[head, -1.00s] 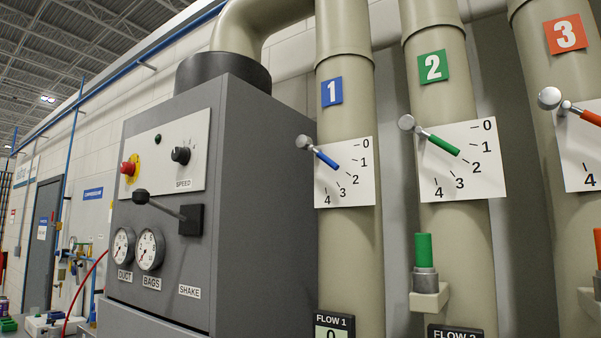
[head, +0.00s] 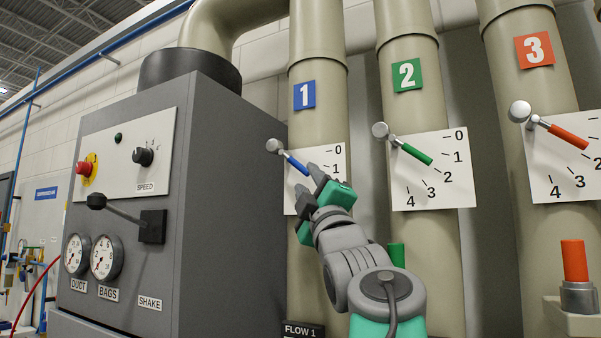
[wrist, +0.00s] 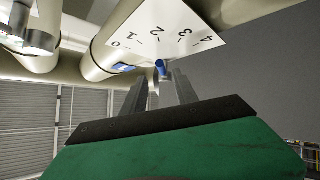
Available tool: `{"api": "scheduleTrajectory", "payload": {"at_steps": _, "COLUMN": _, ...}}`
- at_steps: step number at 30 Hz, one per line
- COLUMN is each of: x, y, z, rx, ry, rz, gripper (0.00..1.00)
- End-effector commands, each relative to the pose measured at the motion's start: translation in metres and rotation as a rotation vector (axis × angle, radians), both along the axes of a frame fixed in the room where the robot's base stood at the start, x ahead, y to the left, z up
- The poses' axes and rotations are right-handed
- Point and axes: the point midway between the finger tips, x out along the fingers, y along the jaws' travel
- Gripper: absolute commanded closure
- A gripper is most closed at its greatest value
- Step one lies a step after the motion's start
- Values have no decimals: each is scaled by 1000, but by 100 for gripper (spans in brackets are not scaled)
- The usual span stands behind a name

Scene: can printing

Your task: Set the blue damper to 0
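The blue damper (head: 297,164) is a lever with a blue grip and a silver ball end, on the white dial plate (head: 333,157) of pipe 1. It slants down to the right, below the 0 mark; its exact reading is unclear. My gripper (head: 308,185) is at the lower right end of the blue grip and hides the dial's higher numbers. In the wrist view, the blue tip (wrist: 161,67) lies in the gap between the fingertips of my gripper (wrist: 160,78). The fingers are apart; contact with the grip is not visible.
The green damper (head: 415,153) on pipe 2 and the orange damper (head: 566,136) on pipe 3 are to the right. A grey cabinet (head: 235,190) with a black-knobbed lever (head: 123,212) and gauges stands on the left. A Flow 1 display (head: 303,329) is below.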

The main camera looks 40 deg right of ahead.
Motion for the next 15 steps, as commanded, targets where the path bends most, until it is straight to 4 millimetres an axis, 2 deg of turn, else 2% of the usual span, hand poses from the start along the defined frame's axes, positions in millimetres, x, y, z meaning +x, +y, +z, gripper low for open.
{"api": "scheduleTrajectory", "payload": {"at_steps": 9, "x": 43, "y": -21, "z": 40, "rx": 5, "ry": 2, "rz": 3, "gripper": 65}}
{"api": "scheduleTrajectory", "payload": {"at_steps": 15, "x": 53, "y": -25, "z": 45, "rx": 5, "ry": 1, "rz": 3, "gripper": 65}}
